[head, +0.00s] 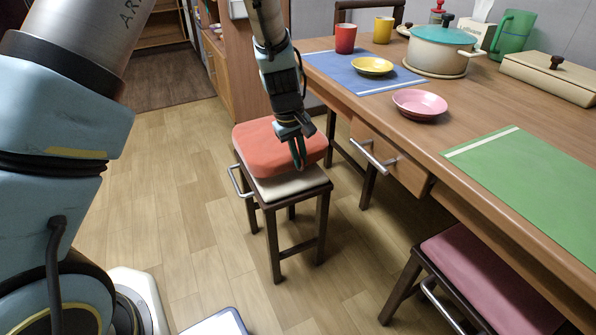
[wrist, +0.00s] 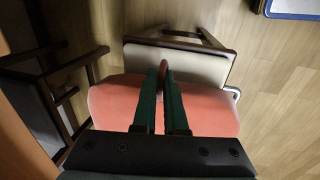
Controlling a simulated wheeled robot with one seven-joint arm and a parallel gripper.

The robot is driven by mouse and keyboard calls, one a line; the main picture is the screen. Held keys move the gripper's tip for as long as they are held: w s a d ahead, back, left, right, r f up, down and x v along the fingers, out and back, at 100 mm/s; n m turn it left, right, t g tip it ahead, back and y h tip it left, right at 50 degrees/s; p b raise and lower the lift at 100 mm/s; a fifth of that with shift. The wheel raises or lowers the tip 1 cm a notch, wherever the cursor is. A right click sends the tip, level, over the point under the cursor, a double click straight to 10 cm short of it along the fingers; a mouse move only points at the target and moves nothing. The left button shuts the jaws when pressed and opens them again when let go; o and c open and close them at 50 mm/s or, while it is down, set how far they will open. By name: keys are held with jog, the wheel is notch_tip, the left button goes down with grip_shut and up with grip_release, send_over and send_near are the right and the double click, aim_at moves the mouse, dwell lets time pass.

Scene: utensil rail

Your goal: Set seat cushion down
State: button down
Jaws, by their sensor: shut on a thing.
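The orange-red seat cushion (head: 262,145) is at the beige-topped stool (head: 290,186) in the head view, covering the back part of its seat. The front strip of the seat is bare. My gripper (head: 298,158) points down at the cushion's near edge and is shut on it. In the wrist view, the green fingers (wrist: 164,75) close on a small piece of the cushion (wrist: 108,100) at its edge. The bare stool seat (wrist: 175,66) shows beyond. The cushion is offset from the seat. I cannot tell whether its underside touches the seat.
The wooden table (head: 455,125) stands to the right, with a drawer handle (head: 374,158) facing the stool. On it are a pink bowl (head: 420,104), a yellow bowl (head: 372,66) and a pot (head: 440,48). Another stool (head: 490,272) with a maroon seat is at lower right. Floor left of the stool is clear.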

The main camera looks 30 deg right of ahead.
notch_tip(320, 180, down, 4)
jog(key=shift+b, duration=0.4)
jog(key=c, duration=1)
grip_release()
jog(key=shift+r, duration=0.1)
